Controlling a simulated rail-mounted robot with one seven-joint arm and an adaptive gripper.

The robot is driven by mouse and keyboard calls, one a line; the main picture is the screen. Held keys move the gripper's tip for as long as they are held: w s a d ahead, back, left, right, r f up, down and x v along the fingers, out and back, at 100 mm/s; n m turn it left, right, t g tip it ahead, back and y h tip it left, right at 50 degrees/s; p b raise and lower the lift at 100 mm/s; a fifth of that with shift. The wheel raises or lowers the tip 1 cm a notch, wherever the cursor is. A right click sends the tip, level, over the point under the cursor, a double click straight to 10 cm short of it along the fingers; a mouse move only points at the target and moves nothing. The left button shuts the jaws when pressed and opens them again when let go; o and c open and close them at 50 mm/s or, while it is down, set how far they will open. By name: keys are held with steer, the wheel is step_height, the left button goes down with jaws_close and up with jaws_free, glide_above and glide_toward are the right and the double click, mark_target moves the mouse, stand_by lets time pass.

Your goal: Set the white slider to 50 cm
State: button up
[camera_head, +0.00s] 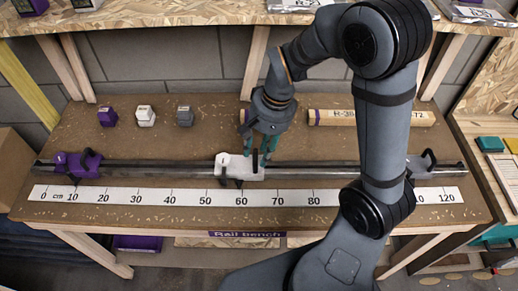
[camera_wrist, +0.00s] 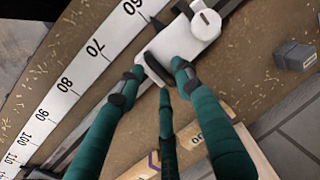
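The white slider (camera_head: 236,168) sits on the metal rail of the bench, above the printed cm scale (camera_head: 300,197), with its body around the 60 mark. It also shows in the wrist view (camera_wrist: 203,25), with a black handle (camera_wrist: 153,66) at its near end. My gripper (camera_head: 261,150) is low over the slider's right end. In the wrist view, the teal fingers of my gripper (camera_wrist: 158,70) are spread on either side of that end, with gaps beside the handle. Whether a fingertip touches the slider is unclear.
A purple slider (camera_head: 78,164) sits at the rail's left end, near 10. Purple (camera_head: 108,117), white (camera_head: 145,115) and grey (camera_head: 184,116) blocks stand behind the rail. A wooden bar (camera_head: 330,117) lies behind my gripper.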

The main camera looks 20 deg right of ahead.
steer(key=shift+c, duration=1.2)
jaws_close()
